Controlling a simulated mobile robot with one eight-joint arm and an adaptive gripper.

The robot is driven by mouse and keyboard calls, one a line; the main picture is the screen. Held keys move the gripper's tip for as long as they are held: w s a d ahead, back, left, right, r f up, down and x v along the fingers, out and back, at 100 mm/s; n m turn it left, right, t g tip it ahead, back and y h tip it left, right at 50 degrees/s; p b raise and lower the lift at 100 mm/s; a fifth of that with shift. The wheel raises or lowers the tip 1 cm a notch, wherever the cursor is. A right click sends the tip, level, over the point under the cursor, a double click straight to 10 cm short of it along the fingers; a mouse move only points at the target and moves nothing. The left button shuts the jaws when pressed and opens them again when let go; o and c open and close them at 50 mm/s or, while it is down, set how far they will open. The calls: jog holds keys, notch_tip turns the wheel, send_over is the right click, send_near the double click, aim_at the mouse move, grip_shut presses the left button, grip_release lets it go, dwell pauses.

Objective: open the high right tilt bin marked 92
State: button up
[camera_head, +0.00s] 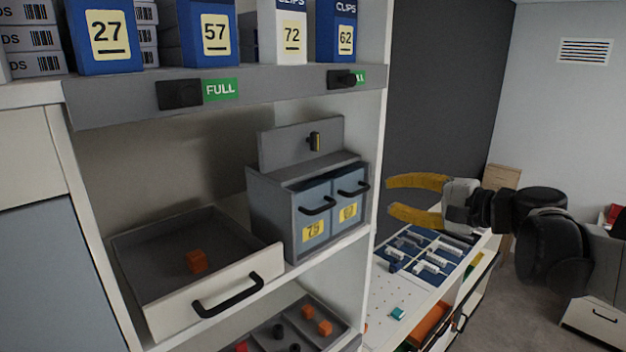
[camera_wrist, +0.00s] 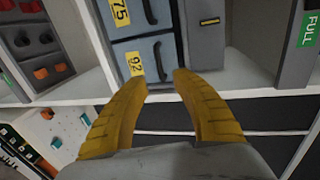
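The tilt bin marked 92 (camera_head: 361,202) is the right one of two blue-grey bins in a grey housing on the shelf. Its front looks shut, with a black handle across it. It also shows in the wrist view (camera_wrist: 148,48), where its yellow label reads 92 and its black handle (camera_wrist: 160,60) lies just beyond my fingertips. My gripper (camera_head: 388,199) has two yellow fingers, spread apart and empty, to the right of the bin and outside the shelf's side post. In the wrist view the gripper (camera_wrist: 161,82) points at the bin, apparently without touching it.
The left bin (camera_head: 314,222), marked 75, adjoins it. A grey panel with a latch (camera_head: 314,141) stands behind. An open drawer (camera_head: 215,300) holds an orange cube. The white shelf post (camera_head: 383,80) stands near my fingers. A workbench (camera_head: 395,290) lies below my gripper.

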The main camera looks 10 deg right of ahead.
aim_at(362, 192)
jog(key=p+x, duration=0.1)
jog(key=x, duration=0.8)
jog(key=shift+w+a+f+p, duration=0.15)
jog(key=shift+w+p, duration=0.1)
jog(key=shift+p, duration=0.15)
grip_shut()
